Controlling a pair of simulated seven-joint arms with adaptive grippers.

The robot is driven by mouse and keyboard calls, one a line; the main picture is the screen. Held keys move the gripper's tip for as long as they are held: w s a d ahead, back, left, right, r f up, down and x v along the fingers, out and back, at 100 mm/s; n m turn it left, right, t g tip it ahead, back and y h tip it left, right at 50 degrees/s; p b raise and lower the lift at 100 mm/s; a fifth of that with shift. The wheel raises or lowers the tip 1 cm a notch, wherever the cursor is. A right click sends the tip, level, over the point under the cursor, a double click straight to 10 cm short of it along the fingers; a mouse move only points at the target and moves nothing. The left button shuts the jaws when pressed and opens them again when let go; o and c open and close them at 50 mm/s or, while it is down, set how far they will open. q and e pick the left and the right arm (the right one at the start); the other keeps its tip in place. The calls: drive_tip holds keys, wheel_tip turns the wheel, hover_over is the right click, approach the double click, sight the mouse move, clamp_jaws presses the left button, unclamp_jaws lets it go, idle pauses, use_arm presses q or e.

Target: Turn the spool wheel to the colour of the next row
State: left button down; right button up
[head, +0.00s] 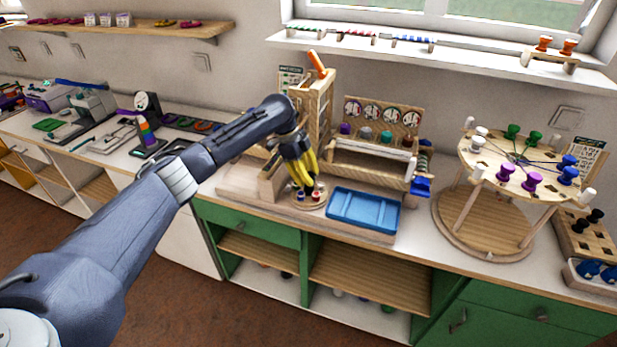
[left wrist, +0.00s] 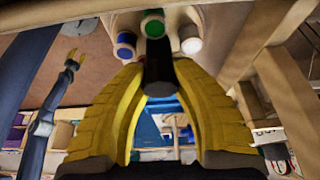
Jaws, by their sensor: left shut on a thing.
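The spool wheel (head: 309,205) is a small round wooden disc on the wooden stand left of the blue tray. In the head view a red spool and a blue spool show at its front. My left gripper (head: 305,188) points down over its middle. In the left wrist view, the yellow fingers of the left gripper (left wrist: 158,85) are shut on the black knob (left wrist: 158,73). Around the knob are a blue spool (left wrist: 125,45), a green spool (left wrist: 153,25), a white spool (left wrist: 190,45) and part of a red one. My right gripper (left wrist: 75,58) shows small there, its fingertips apart.
The blue tray (head: 362,208) lies right of the wheel. A wooden tower with an orange handle (head: 317,65) stands behind the gripper. A rack with colour dials (head: 383,112) stands at the back. A large round peg stand (head: 515,165) is at the right.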

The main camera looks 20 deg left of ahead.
use_arm(q)
drive_tip(key=shift+d, duration=0.15)
drive_tip(key=n+t, duration=0.1)
drive_tip(key=n, duration=0.2)
drive_tip(key=shift+s, duration=0.1)
drive_tip(key=n, duration=0.2)
drive_tip(key=n+t, duration=0.1)
drive_tip(key=n, duration=0.1)
drive_tip(key=shift+d+r+t, duration=0.1)
drive_tip(key=shift+t, duration=0.2)
drive_tip(key=n+t+y, duration=0.1)
drive_tip(key=n, duration=0.2)
drive_tip(key=shift+r+n+t+y, duration=0.1)
drive_tip(key=shift+n+t+y, duration=0.45)
drive_tip(key=shift+n, duration=1.25)
drive_tip(key=shift+n+y, duration=0.25)
drive_tip(key=shift+n, duration=0.05)
drive_tip(key=c, duration=1.1)
unclamp_jaws()
drive_tip(key=shift+w+d, duration=0.1)
drive_tip(key=shift+w, duration=0.1)
drive_tip(key=shift+c, duration=0.2)
drive_tip(key=shift+o, duration=1.1)
drive_tip(key=shift+s+a, duration=0.1)
drive_tip(key=shift+a, duration=0.1)
